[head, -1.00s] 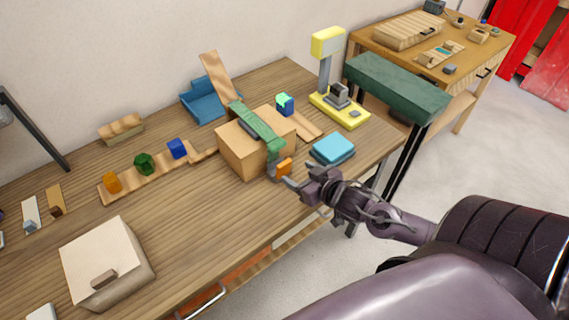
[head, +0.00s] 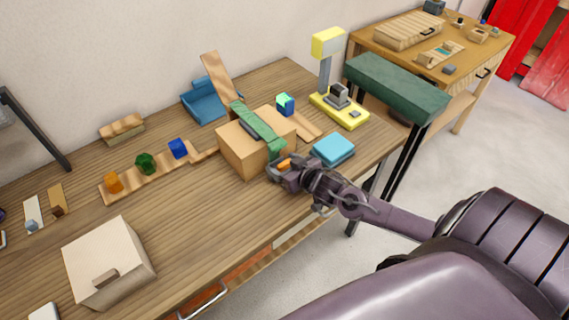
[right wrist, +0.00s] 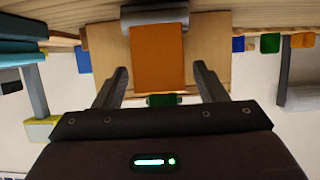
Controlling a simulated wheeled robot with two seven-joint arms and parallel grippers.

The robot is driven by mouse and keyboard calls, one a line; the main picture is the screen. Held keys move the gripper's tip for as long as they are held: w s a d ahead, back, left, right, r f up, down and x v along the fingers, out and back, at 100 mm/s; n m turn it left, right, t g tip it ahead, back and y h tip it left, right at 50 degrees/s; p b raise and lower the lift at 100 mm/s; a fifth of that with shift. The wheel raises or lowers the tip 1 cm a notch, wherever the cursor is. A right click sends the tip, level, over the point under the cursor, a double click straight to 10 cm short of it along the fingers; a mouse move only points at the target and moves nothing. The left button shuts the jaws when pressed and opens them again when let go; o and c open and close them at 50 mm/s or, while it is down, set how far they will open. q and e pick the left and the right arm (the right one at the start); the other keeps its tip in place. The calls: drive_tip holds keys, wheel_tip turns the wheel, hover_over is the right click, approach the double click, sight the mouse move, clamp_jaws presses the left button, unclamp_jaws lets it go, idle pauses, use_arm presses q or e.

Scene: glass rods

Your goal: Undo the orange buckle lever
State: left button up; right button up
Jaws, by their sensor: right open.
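The orange buckle lever (head: 284,164) sits on the near side of a tan wooden box (head: 240,155), at the lower end of a green strap (head: 259,127) that runs over the box. In the right wrist view the orange lever (right wrist: 157,57) is large and central, below a grey fitting (right wrist: 155,16). My right gripper (head: 276,169) is open at the lever. In the right wrist view its two fingers (right wrist: 159,82) stand on either side of the lever's end, with a gap on each side. My left gripper is not in view.
A light blue block (head: 333,149) lies right of the box. A yellow scale-like stand (head: 340,111) and a blue tray (head: 204,101) stand behind. A wooden strip with coloured blocks (head: 152,178) and a cream box (head: 108,262) lie left. The table's front middle is clear.

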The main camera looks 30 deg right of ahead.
drive_tip(key=c, duration=1)
drive_tip(key=p, duration=0.2)
drive_tip(key=shift+w+r+g+p, duration=0.3)
drive_tip(key=shift+r+g, duration=0.05)
drive_tip(key=shift+g, duration=0.05)
drive_tip(key=shift+w+f+g, duration=0.1)
drive_tip(key=shift+f+g, duration=0.15)
drive_tip(key=shift+g, duration=0.05)
drive_tip(key=o, duration=1)
drive_tip(key=shift+f, duration=0.1)
